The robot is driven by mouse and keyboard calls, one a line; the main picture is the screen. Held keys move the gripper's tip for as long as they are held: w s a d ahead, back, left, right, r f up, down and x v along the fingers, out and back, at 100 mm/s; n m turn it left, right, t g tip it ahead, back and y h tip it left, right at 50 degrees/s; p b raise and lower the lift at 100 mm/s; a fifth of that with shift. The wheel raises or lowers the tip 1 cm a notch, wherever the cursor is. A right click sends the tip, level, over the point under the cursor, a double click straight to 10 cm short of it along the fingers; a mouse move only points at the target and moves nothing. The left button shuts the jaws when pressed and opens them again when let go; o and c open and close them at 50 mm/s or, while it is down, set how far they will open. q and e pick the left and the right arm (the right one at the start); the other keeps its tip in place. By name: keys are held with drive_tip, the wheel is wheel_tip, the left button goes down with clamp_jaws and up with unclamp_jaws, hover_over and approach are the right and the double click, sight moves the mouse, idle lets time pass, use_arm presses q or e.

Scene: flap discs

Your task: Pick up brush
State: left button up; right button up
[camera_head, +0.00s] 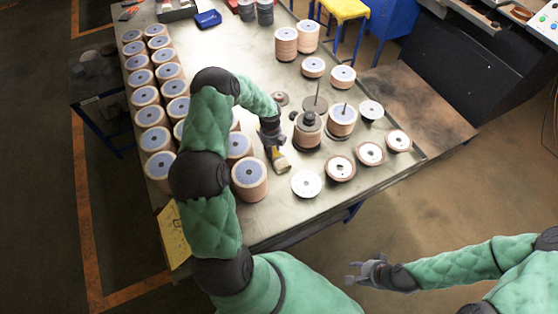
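The brush (279,160) shows as a pale yellowish bristle end on the metal table, left of the middle stacks of discs. My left gripper (271,140) is directly at the brush, pointing down over its upper end. The dark fingers hide the brush's handle, and I cannot tell whether they are closed on it or whether the brush is lifted. My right gripper (353,273) is off the table at the lower right, over the floor, with its fingers apart and empty.
Many stacks of flap discs (141,78) line the table's left side. One stack (249,178) stands just left of the brush. A spindle stack (308,130) and single discs (306,184) lie to the right. A blue item (207,18) lies at the back.

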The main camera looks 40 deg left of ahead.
sight(279, 158)
use_arm(q)
drive_tip(key=shift+r, duration=0.15)
drive_tip(key=shift+r, duration=0.25)
wheel_tip(279, 158, up, 2)
drive_tip(key=shift+r, duration=0.1)
drive_tip(key=d+r, duration=0.1)
drive_tip(key=r, duration=0.1)
drive_tip(key=s+d+r, duration=0.1)
drive_tip(key=d+r, duration=0.3)
drive_tip(key=shift+s+r, duration=0.25)
drive_tip(key=s+d+r, duration=0.2)
drive_tip(key=d+r, duration=0.1)
drive_tip(key=d, duration=0.5)
drive_tip(key=shift+s+d+r, duration=0.25)
drive_tip(key=shift+s, duration=0.05)
idle(1.2)
